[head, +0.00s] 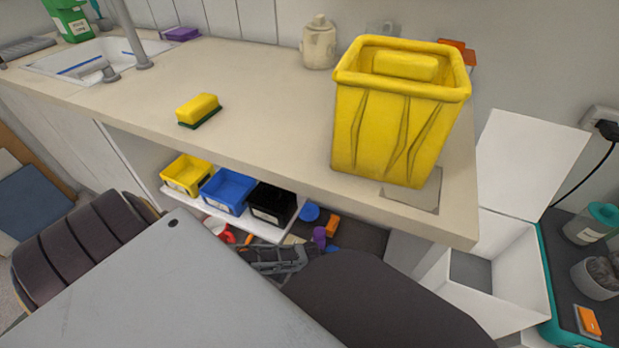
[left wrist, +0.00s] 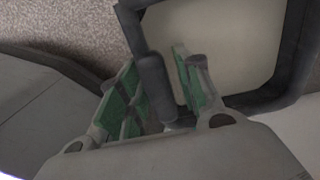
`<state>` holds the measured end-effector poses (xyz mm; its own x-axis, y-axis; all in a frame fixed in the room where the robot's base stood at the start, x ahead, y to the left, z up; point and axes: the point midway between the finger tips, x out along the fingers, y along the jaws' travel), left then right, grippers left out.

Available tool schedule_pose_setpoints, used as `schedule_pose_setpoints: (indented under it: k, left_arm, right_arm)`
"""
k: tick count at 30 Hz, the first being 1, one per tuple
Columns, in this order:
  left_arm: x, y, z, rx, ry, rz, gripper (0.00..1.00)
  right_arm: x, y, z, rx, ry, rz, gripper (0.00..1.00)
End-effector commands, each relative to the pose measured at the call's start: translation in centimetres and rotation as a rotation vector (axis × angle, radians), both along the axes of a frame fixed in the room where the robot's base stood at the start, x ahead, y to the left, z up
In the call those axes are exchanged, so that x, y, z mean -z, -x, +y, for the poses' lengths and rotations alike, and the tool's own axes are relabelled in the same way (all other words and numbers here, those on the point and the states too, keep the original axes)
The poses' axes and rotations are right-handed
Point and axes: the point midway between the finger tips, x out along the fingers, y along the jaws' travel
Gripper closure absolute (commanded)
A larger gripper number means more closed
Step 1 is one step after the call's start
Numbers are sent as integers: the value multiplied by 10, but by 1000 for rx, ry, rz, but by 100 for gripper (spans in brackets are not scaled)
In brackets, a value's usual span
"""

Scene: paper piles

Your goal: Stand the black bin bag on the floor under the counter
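I cannot make out a black bin bag in either view. In the head view a dark gripper (head: 277,259), seemingly my right one, is low in front of the counter's shelf. A large dark shape beside it hides part of that area, and its fingertips are too unclear to tell open from shut. The counter (head: 265,90) runs across the head view, with open space below it. In the left wrist view my left gripper (left wrist: 160,90) has its green-padded fingers spread apart. A dark upright post (left wrist: 155,88) shows between them, and I cannot tell whether they touch it.
A yellow bin (head: 392,135) stands on the counter's right end, and a sponge (head: 198,110) lies left of it. Yellow, blue and black trays (head: 226,192) sit on the shelf below. Small items lie behind the gripper. An open white box (head: 500,262) stands at right.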

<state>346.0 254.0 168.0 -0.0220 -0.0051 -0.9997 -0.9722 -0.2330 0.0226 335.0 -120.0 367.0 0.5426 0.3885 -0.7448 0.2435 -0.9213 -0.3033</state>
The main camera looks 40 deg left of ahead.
Motion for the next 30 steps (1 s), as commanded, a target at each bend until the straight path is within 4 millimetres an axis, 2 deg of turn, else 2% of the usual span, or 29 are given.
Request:
schedule_pose_setpoints:
  k: [14,20,30]
  left_arm:
    - [-3,0,0,0,-1,0,60]
    - [-14,0,1,0,-1,0,60]
    - [-44,-1,1,0,0,0,60]
  right_arm:
    - [3,2,0,0,3,6,60]
    - [-2,2,-2,0,10,11,60]
    - [-19,3,-5,5,28,24,60]
